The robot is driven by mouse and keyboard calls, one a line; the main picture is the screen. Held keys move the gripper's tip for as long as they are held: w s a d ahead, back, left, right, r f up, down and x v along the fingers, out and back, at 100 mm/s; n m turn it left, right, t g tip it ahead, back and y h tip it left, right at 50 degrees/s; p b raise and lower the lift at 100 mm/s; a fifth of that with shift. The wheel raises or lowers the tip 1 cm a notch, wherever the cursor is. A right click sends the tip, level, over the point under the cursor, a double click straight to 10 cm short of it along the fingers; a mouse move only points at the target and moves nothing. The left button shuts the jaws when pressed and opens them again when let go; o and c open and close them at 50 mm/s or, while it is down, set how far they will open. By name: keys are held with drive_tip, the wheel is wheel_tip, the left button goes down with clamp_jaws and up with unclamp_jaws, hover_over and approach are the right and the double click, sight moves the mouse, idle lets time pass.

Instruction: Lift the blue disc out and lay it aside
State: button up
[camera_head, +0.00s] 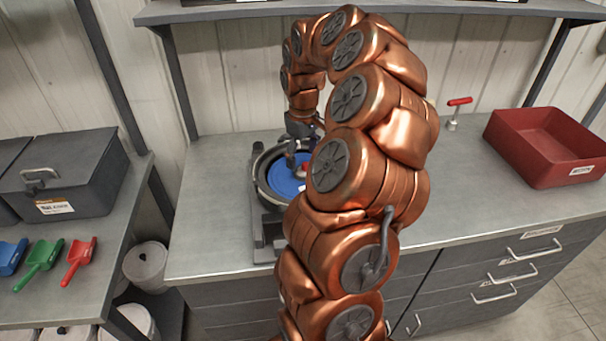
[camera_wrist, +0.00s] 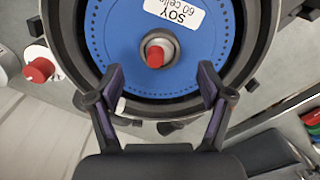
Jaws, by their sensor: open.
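The blue disc (camera_wrist: 205,58) lies flat inside the round dark housing of the seed meter (camera_wrist: 262,45). It bears a white label reading SOY, and a hub with a red tip (camera_wrist: 156,56) stands at its centre. In the head view the blue disc (camera_head: 284,182) shows in the dark housing on the counter, partly hidden by my arm. My gripper (camera_wrist: 160,92) is open and empty, its two fingers over the near part of the disc on either side of the hub. I cannot tell whether the fingertips touch the disc.
A red bin (camera_head: 530,160) stands at the right of the counter (camera_head: 470,200). A red-handled tool (camera_head: 456,112) stands near the back wall. On the left bench are a grey case (camera_head: 75,175) and blue, green (camera_head: 40,262) and red scoops. The counter between meter and bin looks largely clear.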

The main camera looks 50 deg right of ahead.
sight(303, 164)
drive_tip(key=shift+f+p, duration=1)
drive_tip(key=shift+f, duration=1.3)
drive_tip(key=shift+c, duration=0.3)
drive_tip(key=c, duration=1.2)
drive_tip(key=shift+o, duration=0.2)
drive_tip(key=shift+r, duration=0.1)
wheel_tip(303, 164, up, 10)
drive_tip(key=b, duration=0.3)
drive_tip(key=shift+r, duration=0.15)
